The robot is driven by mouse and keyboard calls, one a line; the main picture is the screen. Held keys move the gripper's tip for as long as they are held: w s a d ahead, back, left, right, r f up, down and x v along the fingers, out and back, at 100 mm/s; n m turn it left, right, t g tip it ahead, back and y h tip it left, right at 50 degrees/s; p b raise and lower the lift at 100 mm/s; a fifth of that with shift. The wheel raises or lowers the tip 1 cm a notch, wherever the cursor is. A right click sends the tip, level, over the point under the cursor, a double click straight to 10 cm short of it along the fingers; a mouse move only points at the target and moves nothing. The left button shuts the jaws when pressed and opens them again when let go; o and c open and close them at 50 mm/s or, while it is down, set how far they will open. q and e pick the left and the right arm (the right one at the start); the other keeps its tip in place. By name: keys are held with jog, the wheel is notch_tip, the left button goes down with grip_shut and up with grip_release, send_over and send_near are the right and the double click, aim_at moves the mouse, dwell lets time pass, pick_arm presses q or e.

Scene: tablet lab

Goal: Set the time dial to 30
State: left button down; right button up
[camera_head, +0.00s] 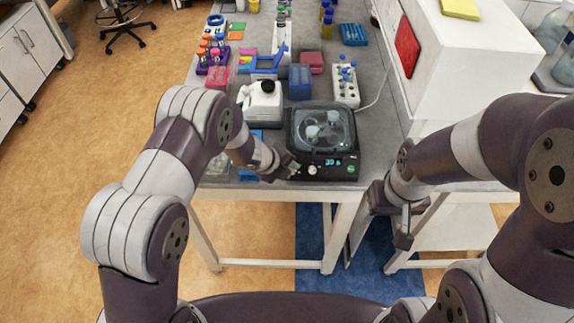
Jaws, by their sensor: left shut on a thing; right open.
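A black device (295,125) with a clear domed lid (323,130) stands at the near edge of the grey bench. Its front panel has a pale round knob (312,170), a small lit display (333,162) and a green button (350,169). The display seems to read 30, but the digits are tiny. My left gripper (293,171) is at the left end of this panel, shut on a dial there that its fingers mostly hide. My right gripper (391,217) is open and empty, off the bench's near edge, to the right of and below the device.
A white instrument (262,103) stands left of the device. A rack of blue-capped tubes (346,85) and a blue container (299,82) are behind it. A large white box (455,75) stands at the right. Open floor lies left of the bench.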

pick_arm(q)
jog(key=shift+f, duration=0.1)
dwell(0.4)
jog(key=c, duration=0.9)
grip_release()
jog(key=v, duration=1.2)
jog(key=shift+r, duration=0.3)
jog(key=shift+s+a, duration=0.1)
jog(key=shift+a, duration=0.05)
